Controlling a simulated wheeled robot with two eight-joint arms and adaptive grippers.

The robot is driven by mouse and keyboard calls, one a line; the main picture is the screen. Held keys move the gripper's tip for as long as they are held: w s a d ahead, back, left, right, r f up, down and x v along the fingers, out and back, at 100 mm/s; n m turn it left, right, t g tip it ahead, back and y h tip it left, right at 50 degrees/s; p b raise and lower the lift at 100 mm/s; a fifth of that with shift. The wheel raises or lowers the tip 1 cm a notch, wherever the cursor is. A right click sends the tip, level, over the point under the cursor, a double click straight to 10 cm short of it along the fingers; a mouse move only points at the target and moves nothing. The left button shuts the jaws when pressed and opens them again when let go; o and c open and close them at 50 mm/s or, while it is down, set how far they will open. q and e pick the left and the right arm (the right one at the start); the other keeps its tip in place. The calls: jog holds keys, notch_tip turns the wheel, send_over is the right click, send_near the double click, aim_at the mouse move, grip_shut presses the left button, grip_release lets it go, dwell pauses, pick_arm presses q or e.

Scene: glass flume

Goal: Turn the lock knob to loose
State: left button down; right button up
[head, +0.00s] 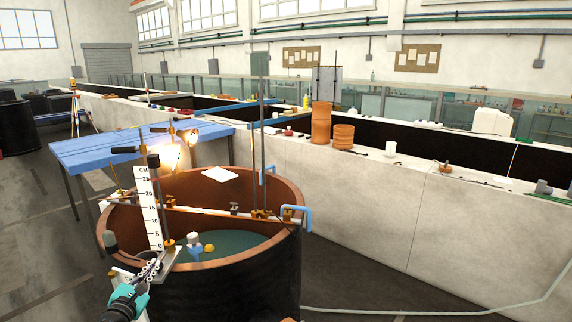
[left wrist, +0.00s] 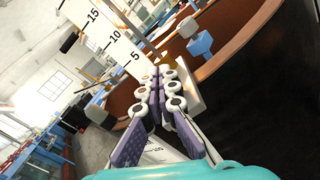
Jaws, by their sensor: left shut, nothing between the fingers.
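A white point gauge scale (head: 148,208) marked in CM stands upright at the near left rim of the round tank (head: 250,283). It also shows in the left wrist view (left wrist: 107,32). In the left wrist view the closed fingertips (left wrist: 158,76) point toward the scale's lower end; contact cannot be told. My right gripper is not in view.
A blue and white float-like piece (head: 194,246) and a yellow one (head: 209,248) are in the tank. Lit lamps (head: 170,155) stand behind the scale, before a blue table (head: 85,150). A long pale flume wall (head: 370,205) runs behind the tank.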

pick_arm(q)
jog(key=shift+a+r, duration=0.15)
jog(key=shift+a, duration=0.25)
jog(key=shift+r, duration=0.1)
dwell(0.3)
jog(key=shift+r, duration=0.25)
jog(key=s, duration=0.6)
jog(key=shift+a, duration=0.1)
jog(key=shift+w+d+f+n+b, duration=0.15)
jog(key=shift+w+d+n+b, duration=0.1)
jog(key=shift+w+n+b, duration=0.6)
jog(key=shift+w+d+f+n+b, duration=0.2)
jog(key=shift+w+n+b, duration=0.2)
jog(key=shift+w+n, duration=0.75)
jog(key=shift+w+d+f+n+b, duration=0.1)
jog(key=shift+w+d+n+b, duration=0.15)
jog(key=shift+w+n+b, duration=0.55)
jog(key=shift+w, duration=0.2)
